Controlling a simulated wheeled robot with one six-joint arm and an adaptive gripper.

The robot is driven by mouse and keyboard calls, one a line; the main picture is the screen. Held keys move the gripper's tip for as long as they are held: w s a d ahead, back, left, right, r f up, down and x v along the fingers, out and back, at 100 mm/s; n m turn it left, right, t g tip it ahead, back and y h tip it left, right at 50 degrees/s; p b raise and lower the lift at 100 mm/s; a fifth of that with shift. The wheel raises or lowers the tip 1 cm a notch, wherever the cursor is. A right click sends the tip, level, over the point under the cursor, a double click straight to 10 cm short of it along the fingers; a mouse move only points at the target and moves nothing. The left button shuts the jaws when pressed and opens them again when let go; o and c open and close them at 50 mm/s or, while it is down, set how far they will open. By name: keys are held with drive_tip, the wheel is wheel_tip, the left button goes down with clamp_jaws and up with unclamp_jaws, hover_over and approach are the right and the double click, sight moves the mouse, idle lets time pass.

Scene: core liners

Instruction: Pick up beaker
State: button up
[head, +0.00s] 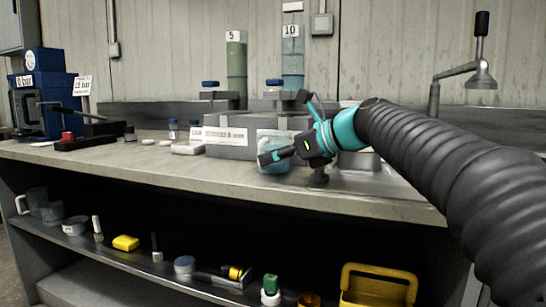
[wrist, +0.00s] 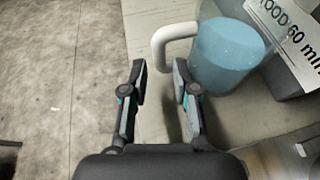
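The beaker is a clear jug with a whitish handle and pale blue liquid. In the head view the beaker (head: 274,167) stands upright on the bench top, partly hidden behind my gripper (head: 284,128). In the wrist view the beaker (wrist: 226,52) is at the upper right, with its handle pointing left. My gripper (wrist: 162,85) is open there, its two fingers apart with nothing between them. The handle lies just ahead of the fingertips. I see a gap between the fingers and the handle, though I cannot tell its depth.
A grey block with a label (head: 226,136) stands left of the beaker. Tall cylinders marked 5 (head: 236,75) and 10 (head: 292,65) rise behind. A metal fixture (head: 481,76) stands at right. The lower shelf holds a yellow bin (head: 378,284) and several small items. The bench's front edge is close.

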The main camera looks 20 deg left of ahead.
drive_tip(key=x, duration=0.4)
drive_tip(key=shift+f, duration=0.2)
drive_tip(key=shift+d, duration=0.1)
clamp_jaws()
drive_tip(key=shift+r, duration=0.1)
